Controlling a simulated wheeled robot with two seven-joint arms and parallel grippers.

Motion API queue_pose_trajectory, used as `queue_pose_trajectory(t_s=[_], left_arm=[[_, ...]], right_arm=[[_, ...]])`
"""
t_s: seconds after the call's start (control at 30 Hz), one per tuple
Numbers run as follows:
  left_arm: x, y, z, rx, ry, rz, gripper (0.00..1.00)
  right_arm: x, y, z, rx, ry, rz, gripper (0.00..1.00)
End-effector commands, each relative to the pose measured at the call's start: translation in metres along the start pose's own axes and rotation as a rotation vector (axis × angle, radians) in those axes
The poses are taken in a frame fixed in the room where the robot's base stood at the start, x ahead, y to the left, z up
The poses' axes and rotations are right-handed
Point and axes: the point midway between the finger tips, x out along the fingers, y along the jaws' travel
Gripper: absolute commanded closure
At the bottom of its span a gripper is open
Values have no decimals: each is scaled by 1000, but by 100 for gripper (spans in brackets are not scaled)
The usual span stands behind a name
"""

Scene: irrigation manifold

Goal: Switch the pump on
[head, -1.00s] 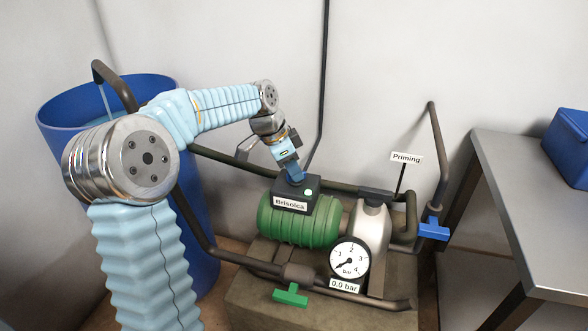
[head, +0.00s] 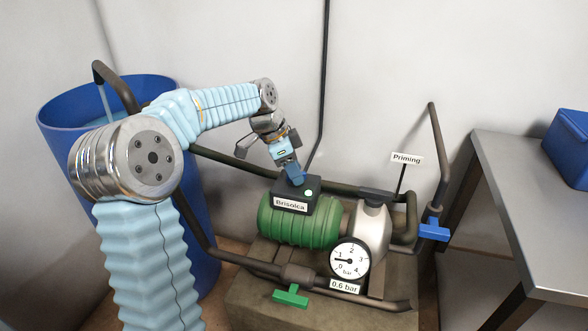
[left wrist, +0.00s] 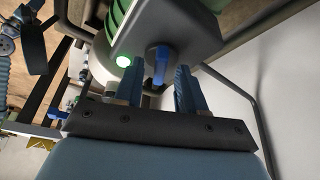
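The green pump (head: 298,220) stands on a block, with a dark switch box labelled "Brisolca" (head: 312,190) on top. A blue switch knob (left wrist: 158,60) sits on the box. My left gripper (head: 294,176) is over the box, pointing down. In the left wrist view its fingers (left wrist: 159,78) are apart on either side of the knob, with gaps visible. The fingers hide the knob in the head view. The pressure gauge (head: 349,260) reads 0.6 bar. My right gripper is not in view.
A green-handled valve (head: 291,296) is at the front pipe and a blue-handled valve (head: 433,230) at the right. A "Priming" sign (head: 407,158) stands behind the pump. A blue water barrel (head: 70,115) is left, a grey table (head: 530,190) right.

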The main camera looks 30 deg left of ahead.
Motion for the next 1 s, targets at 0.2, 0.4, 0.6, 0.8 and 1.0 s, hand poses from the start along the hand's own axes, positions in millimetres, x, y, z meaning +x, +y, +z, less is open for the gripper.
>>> queue_pose_trajectory(t_s=[0.2, 0.4, 0.6, 0.8, 1.0], left_arm=[[0, 0, 0, -1, 0, 1, 61], [-19, 0, 0, -1, 1, -2, 61], [-68, -1, 0, -1, 2, -4, 61], [-113, 0, 0, 0, 1, -3, 61], [-134, 0, 0, 0, 0, 0, 61]], right_arm=[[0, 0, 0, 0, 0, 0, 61], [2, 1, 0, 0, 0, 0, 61], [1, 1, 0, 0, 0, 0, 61], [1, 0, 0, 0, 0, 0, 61], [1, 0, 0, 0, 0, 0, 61]])
